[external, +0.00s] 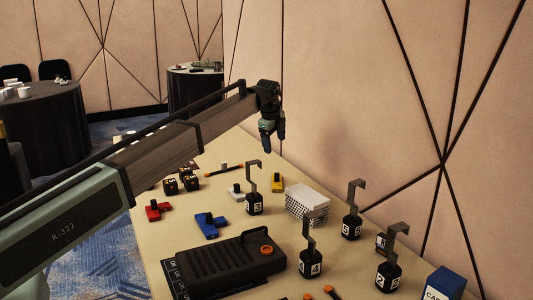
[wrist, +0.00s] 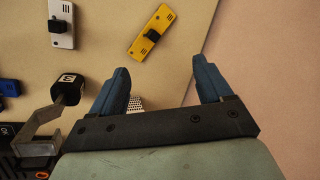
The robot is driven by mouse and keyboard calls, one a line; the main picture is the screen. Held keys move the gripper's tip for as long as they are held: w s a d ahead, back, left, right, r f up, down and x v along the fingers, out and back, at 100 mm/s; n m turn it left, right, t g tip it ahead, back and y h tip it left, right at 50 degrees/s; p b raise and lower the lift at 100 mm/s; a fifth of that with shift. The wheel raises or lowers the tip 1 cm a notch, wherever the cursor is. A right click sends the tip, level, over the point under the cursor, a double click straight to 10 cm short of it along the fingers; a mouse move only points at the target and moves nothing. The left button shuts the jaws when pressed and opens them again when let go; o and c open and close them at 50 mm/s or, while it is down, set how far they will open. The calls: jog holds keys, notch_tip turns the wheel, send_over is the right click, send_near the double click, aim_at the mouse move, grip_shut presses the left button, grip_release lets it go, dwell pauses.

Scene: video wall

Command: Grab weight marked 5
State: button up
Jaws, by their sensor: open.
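The weight marked 5 (external: 351,228) is a black block with a white label and a tall grey hook. It stands upright on the right side of the table in the external view. It is not recognisable in the wrist view. My gripper (external: 272,145) is high above the far part of the table, to the left of and beyond that weight. In the wrist view my gripper (wrist: 163,82) has its two blue fingers spread apart with nothing held between them.
Similar hooked weights stand nearby, marked 3 (external: 254,206), 4 (external: 310,266) and 2 (external: 388,279). A white perforated box (external: 307,203) lies between them. A yellow block (wrist: 152,32) lies ahead of my fingers. A dark ridged case (external: 215,268) fills the front. The wall borders the table's right side.

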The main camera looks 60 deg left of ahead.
jog(key=w+d+r+m+g+h, duration=0.1)
jog(key=w+d+r, duration=0.15)
jog(key=d, duration=0.85)
jog(key=w+d+r+m+h, duration=0.15)
jog(key=w+d, duration=0.25)
jog(key=d, duration=0.7)
notch_tip(320, 180, up, 4)
jog(key=m+g, duration=0.2)
send_over(354, 210)
jog(key=shift+w+a+n, duration=0.15)
jog(key=shift+w+n, duration=0.1)
jog(key=shift+w, duration=0.05)
notch_tip(354, 210, down, 14)
jog(key=shift+s+r, duration=0.1)
jog(key=shift+r, duration=0.1)
jog(key=shift+c, duration=0.2)
grip_shut()
jog(key=shift+r, duration=0.1)
